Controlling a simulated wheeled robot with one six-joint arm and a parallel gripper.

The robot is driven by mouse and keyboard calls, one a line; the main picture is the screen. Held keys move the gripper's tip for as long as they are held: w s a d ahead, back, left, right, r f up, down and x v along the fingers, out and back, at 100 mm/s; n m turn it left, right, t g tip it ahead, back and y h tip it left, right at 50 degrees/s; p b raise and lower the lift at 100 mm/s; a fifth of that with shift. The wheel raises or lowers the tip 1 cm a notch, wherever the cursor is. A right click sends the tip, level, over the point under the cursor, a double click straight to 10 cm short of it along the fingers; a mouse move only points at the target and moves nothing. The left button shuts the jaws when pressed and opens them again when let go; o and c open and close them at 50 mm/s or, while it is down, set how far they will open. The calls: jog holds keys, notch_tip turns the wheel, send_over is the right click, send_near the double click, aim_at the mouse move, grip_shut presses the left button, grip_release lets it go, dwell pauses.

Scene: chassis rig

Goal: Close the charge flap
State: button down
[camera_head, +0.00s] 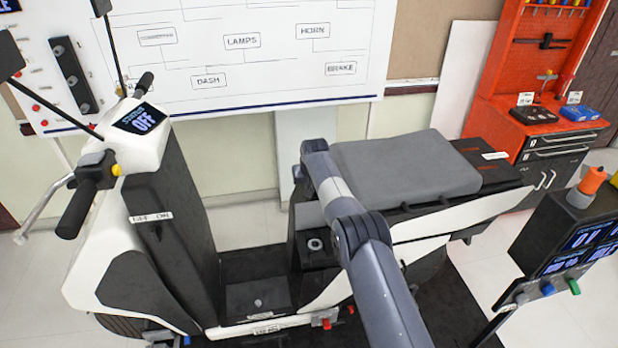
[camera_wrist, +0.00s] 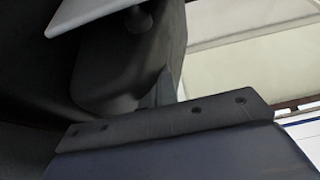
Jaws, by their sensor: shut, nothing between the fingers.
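On the black front of the seat base, in the head view, is a round grey-ringed fitting (camera_head: 315,244) that looks like the charge socket. A small grey panel (camera_head: 308,215) just above it may be the charge flap, standing open; I cannot be sure. My arm passes in front and bends down near the seat's left edge, so its end is hidden there. In the wrist view a dark plate with screw holes and a narrow dark piece behind it look like my gripper (camera_wrist: 168,90), shut and empty. A pale panel (camera_wrist: 95,12) shows at top left. Contact cannot be seen.
The scooter's grey seat (camera_head: 405,165) is right of my arm. The handlebar column (camera_head: 165,190) stands at left, with open space above the footboard (camera_head: 255,295) between. A display stand (camera_head: 575,245) and a red tool cabinet (camera_head: 510,85) are at right.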

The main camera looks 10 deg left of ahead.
aim_at(312, 212)
jog(key=shift+s+d+f+b, duration=0.1)
jog(key=shift+s+d+b, duration=0.2)
jog(key=shift+s+b, duration=0.45)
jog(key=shift+s+d+f+b, duration=0.1)
jog(key=shift+s+d+b, duration=0.25)
jog(key=shift+b, duration=0.6)
jog(key=shift+s+d+b, duration=0.2)
jog(key=shift+s+b, duration=0.45)
jog(key=shift+b, duration=0.2)
jog(key=shift+s+d+f+b, duration=0.1)
jog(key=shift+s+b, duration=0.05)
jog(key=shift+b, duration=0.7)
